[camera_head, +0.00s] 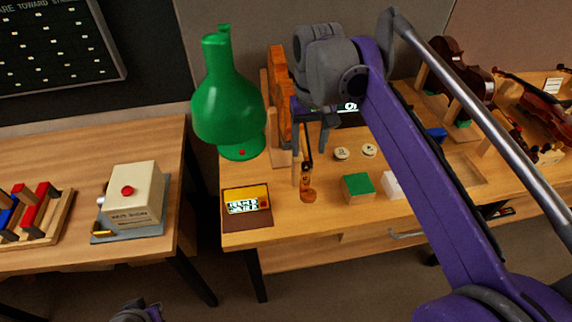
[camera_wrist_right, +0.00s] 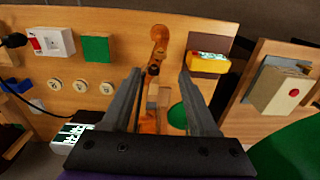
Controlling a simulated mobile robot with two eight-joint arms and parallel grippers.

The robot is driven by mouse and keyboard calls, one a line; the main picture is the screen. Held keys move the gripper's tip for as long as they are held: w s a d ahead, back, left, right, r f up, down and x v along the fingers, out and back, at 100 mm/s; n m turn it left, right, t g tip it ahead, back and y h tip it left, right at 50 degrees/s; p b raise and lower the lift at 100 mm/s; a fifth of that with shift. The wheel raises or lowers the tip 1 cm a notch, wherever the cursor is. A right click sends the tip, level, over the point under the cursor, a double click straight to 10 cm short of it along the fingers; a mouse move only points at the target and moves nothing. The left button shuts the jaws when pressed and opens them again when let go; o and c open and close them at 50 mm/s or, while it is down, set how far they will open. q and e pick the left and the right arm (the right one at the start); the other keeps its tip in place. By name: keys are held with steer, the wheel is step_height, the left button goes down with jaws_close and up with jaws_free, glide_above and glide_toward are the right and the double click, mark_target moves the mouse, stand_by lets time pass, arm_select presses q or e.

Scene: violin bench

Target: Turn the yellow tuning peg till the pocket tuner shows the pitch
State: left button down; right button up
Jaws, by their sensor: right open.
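A violin scroll and pegbox (camera_head: 307,187) stand near the bench's front; in the right wrist view the scroll (camera_wrist_right: 159,36) points away between my fingers. A dark peg shows on the pegbox, but I cannot make out a yellow peg. The yellow tuner (camera_head: 247,200) with a lit display lies on a brown mat; it also shows in the right wrist view (camera_wrist_right: 208,62). I cannot read its display. My right gripper (camera_wrist_right: 160,80) is open, with its fingers on either side of the neck, apparently apart from it. My left gripper's fingers are out of view.
A green lamp-like object (camera_head: 230,105) stands left of the violin. Right of it are round discs (camera_head: 341,153), a green-topped block (camera_head: 358,186) and a white box (camera_head: 393,184). More violins (camera_head: 460,65) stand at the back right. A separate table (camera_head: 90,255) holds a red-button box (camera_head: 134,194).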

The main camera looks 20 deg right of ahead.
mark_target(305, 173)
steer(key=f, duration=1)
steer(key=shift+w+b, duration=0.3)
steer(key=shift+b, duration=0.05)
jaws_close()
